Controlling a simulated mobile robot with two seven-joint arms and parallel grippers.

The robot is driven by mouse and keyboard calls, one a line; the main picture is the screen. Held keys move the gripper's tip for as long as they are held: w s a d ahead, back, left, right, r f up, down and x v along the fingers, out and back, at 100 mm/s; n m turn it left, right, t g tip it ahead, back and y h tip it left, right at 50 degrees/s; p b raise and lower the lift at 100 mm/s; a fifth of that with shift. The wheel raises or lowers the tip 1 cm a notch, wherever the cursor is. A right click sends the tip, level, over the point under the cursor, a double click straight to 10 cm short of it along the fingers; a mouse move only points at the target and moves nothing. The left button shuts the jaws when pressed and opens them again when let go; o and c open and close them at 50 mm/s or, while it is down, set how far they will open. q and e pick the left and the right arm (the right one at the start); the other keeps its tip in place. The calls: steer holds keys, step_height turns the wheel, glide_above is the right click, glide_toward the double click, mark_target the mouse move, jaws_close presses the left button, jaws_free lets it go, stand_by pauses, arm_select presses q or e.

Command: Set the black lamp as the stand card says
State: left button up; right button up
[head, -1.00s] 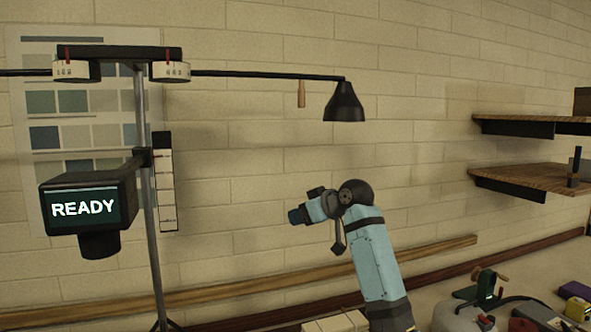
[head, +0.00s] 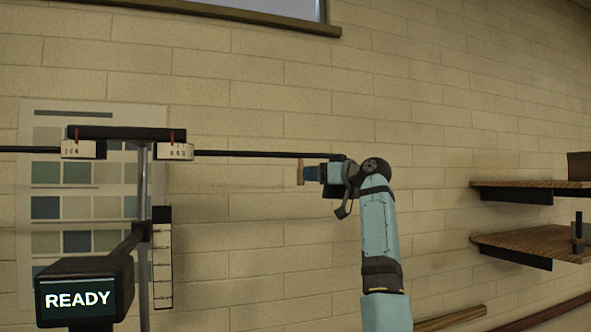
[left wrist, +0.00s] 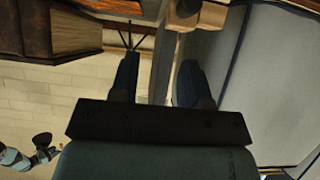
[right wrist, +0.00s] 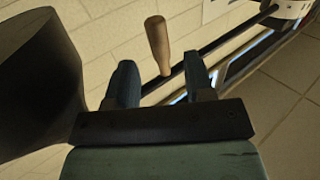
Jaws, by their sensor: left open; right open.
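The stand (head: 143,215) has a dark screen (head: 78,300) reading READY, two white dials (head: 83,149) (head: 175,151) with red pointers, and a thin black arm (head: 250,153) reaching right. A small wooden handle (head: 301,175) hangs from that arm. My right gripper (head: 310,174) is at the handle. In the right wrist view, the handle (right wrist: 157,45) lies beyond and between the open fingers (right wrist: 160,78), not clasped. The black lamp (right wrist: 40,85) fills that view's left; in the head view my arm hides it. My left gripper (left wrist: 155,75) is open and empty. No card is readable.
A colour-swatch chart (head: 60,120) is on the brick wall behind the stand, and a marked white strip (head: 162,265) hangs at the post. Wooden shelves (head: 530,240) are at the right. A brown block (left wrist: 85,35) and a grey panel (left wrist: 275,85) are close to my left gripper.

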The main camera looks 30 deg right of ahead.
steer(key=p+x, duration=0.2)
steer(key=x, duration=0.5)
steer(key=shift+s+f, duration=0.1)
jaws_close()
